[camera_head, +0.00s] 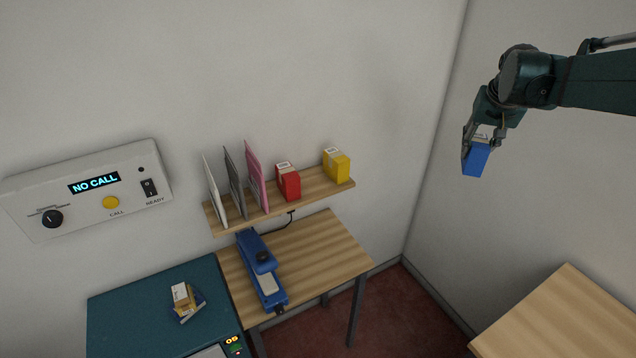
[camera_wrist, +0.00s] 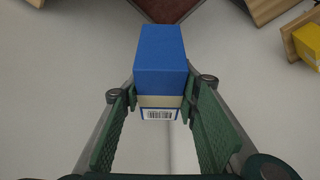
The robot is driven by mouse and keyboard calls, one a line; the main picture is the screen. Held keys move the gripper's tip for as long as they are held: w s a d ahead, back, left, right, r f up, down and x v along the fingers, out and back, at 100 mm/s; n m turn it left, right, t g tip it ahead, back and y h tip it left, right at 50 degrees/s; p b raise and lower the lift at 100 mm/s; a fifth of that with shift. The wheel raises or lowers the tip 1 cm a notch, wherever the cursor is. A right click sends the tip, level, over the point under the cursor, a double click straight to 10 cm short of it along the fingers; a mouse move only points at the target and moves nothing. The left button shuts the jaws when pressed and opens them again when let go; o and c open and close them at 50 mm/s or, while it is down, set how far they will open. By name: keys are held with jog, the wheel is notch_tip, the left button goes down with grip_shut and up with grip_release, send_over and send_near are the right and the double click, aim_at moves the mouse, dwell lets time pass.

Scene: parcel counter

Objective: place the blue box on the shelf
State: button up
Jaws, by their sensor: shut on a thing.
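The blue box (camera_head: 476,158) is held up in the air at the right in the head view, well to the right of the shelf. My gripper (camera_head: 482,142) is shut on it. In the wrist view, the blue box (camera_wrist: 160,62) sits between the two green finger pads of my gripper (camera_wrist: 162,108), with a cream band and a barcode label on its near end. The wooden wall shelf (camera_head: 232,226) holds several upright folders at its left, then a red box (camera_head: 288,182) and a yellow box (camera_head: 337,164). A short stretch between the red and yellow boxes is bare.
Below the shelf, a wooden table (camera_head: 318,248) bears a blue stapler-like device (camera_head: 262,272). A teal machine (camera_head: 120,310) with small boxes on top (camera_head: 184,300) stands at the left. A "NO CALL" panel (camera_head: 90,190) is on the wall. Another wooden tabletop (camera_head: 570,320) is at lower right.

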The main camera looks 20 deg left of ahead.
jog(key=s+a+n+g+y+p, duration=0.2)
jog(key=a+n, duration=0.7)
jog(key=a, duration=4)
notch_tip(320, 180, down, 6)
jog(key=t+y, duration=0.1)
jog(key=shift+s+a, duration=0.2)
jog(key=shift+a, duration=0.05)
send_over(313, 183)
notch_tip(313, 183, down, 6)
jog(key=shift+f, duration=0.15)
jog(key=shift+s+f, duration=0.1)
jog(key=shift+f, duration=1.75)
